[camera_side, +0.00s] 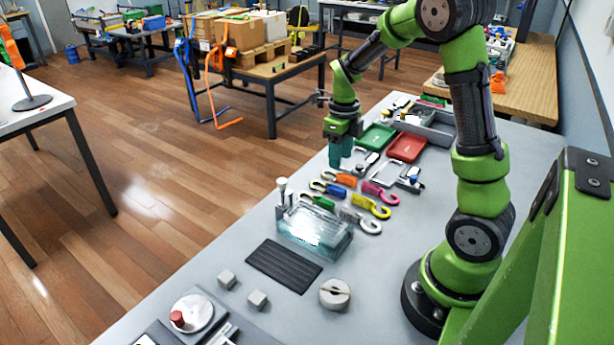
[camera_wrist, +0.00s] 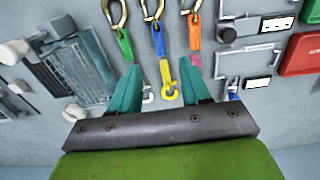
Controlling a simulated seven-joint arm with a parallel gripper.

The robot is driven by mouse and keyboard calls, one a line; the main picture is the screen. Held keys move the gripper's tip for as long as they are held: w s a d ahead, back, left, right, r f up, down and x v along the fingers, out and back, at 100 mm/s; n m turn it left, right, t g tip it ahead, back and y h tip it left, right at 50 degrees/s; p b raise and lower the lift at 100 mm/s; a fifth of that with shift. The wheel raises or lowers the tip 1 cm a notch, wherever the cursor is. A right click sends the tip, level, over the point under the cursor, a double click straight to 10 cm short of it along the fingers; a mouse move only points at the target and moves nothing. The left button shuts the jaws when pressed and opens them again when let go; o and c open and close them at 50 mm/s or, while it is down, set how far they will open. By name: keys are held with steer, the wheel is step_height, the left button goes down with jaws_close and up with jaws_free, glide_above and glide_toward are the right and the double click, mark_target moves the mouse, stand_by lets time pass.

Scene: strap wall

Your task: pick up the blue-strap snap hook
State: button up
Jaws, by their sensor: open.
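The blue-strap snap hook (camera_side: 327,187) lies on the grey table between the orange-strap hook (camera_side: 341,178) and the green-strap hook (camera_side: 318,202). In the wrist view its blue strap (camera_wrist: 159,43) runs upward to a brass snap hook at the top edge, partly cut off. The green strap (camera_wrist: 123,45) is to its left and the orange strap (camera_wrist: 194,32) to its right. My gripper (camera_side: 340,165) is above the table near the orange-strap hook. In the wrist view my gripper (camera_wrist: 160,72) shows two teal fingers spread apart, with nothing held.
Yellow (camera_side: 371,207), pink (camera_side: 380,191) and grey (camera_side: 359,219) hooks lie close alongside. A clear box (camera_side: 314,232) stands in front. Green (camera_side: 376,138) and red (camera_side: 406,147) trays lie behind. The table's front right is mostly bare.

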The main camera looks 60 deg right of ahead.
mark_target(338, 188)
step_height(338, 188, down, 10)
steer(key=shift+r, duration=0.25)
stand_by(0.3)
jaws_close()
